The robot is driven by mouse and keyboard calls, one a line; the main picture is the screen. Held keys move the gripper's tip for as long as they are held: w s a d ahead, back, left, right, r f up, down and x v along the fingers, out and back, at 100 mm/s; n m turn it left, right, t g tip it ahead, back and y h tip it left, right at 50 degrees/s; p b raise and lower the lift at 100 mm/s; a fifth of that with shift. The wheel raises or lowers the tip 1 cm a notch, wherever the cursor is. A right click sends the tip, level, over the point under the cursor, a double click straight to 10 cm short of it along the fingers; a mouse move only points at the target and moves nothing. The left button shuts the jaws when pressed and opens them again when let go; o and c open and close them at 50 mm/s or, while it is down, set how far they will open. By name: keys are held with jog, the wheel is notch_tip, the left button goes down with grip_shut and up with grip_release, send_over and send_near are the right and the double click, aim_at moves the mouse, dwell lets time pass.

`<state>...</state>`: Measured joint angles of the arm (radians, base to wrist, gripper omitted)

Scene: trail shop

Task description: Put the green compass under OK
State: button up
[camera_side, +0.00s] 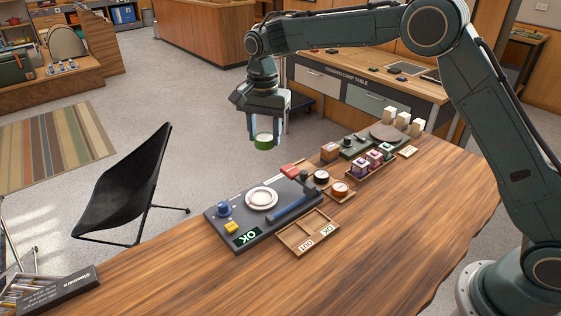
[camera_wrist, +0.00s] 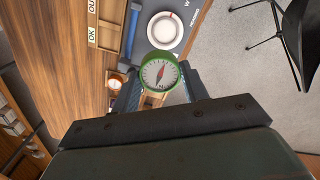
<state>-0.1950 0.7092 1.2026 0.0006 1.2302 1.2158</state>
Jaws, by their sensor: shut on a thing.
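The green compass (camera_side: 264,142) is held between the fingers of my gripper (camera_side: 266,132), high above the far side of the table. In the wrist view the compass (camera_wrist: 160,74) shows its white dial and red needle, between the two fingers (camera_wrist: 160,88). A wooden tray (camera_side: 307,232) lies at the front of the table, with divided compartments that look empty. In the wrist view the OK card (camera_wrist: 91,33) shows at upper left. The compass is apart from the tray.
Orange and dark compasses (camera_side: 339,189) stand to the right. The front of the table is clear.

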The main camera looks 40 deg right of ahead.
jog(key=s+d+f, duration=0.3)
jog(key=s+f, duration=0.3)
jog(key=s+d+f, duration=0.3)
jog(key=s+f, duration=0.4)
jog(key=shift+f, duration=0.3)
send_over(315, 221)
jog(key=shift+f, duration=2.1)
jog(key=shift+f, duration=0.9)
dwell(1.3)
jog(key=o, duration=1.1)
jog(key=shift+c, duration=0.2)
jog(key=shift+o, duration=0.3)
